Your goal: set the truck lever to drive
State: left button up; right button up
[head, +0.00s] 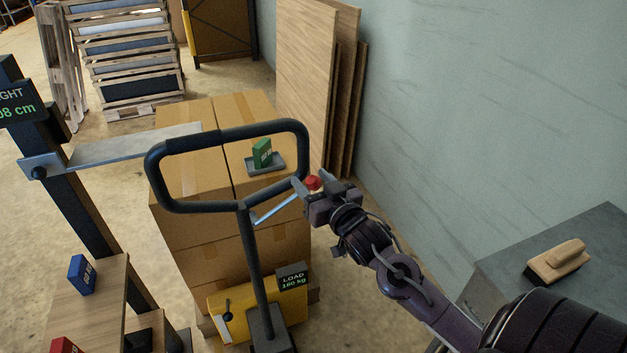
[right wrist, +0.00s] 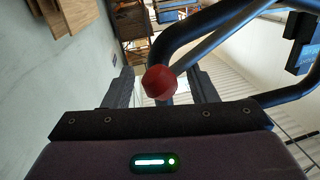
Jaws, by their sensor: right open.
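The pallet truck's black loop handle (head: 229,132) stands in front of a stack of cardboard boxes. The truck lever is a thin metal rod (head: 276,208) that slopes up to the right from the handle's stem to a red knob (head: 313,183). My right gripper (head: 318,187) is at the knob, with its fingers apart. In the right wrist view the red knob (right wrist: 160,82) sits between the two open fingers (right wrist: 163,88), with gaps on both sides. The handle loop is just behind it. My left gripper is not in view.
The stacked boxes (head: 180,232) rest on the truck, with a green block (head: 262,153) on a small grey tray on top. A height gauge post (head: 75,200) stands at left. A wooden brush (head: 558,261) lies on a grey surface at right. Boards lean on the wall.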

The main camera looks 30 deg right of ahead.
jog(key=shift+c, duration=0.4)
grip_shut()
jog(key=shift+f, duration=0.1)
jog(key=shift+f, duration=0.2)
jog(key=shift+s+d+f+m, duration=0.1)
jog(key=shift+d+f+m, duration=0.1)
jog(key=shift+f+m, duration=0.2)
jog(key=shift+s+d+f+m, duration=0.1)
jog(key=shift+d+f+m, duration=0.15)
jog(key=shift+f, duration=0.2)
jog(key=shift+s+d+f+m+t+b, duration=0.15)
jog(key=shift+d+f+m+b, duration=0.1)
jog(key=shift+f+m, duration=0.65)
jog(key=shift+w+d+f+m+t+b, duration=0.1)
jog(key=shift+f+m+b, duration=0.15)
jog(key=shift+f+m, duration=0.6)
jog(key=shift+s+d+f+m+t+b, duration=0.2)
jog(key=shift+f+m, duration=0.4)
jog(key=shift+f, duration=0.55)
jog(key=shift+w, duration=0.2)
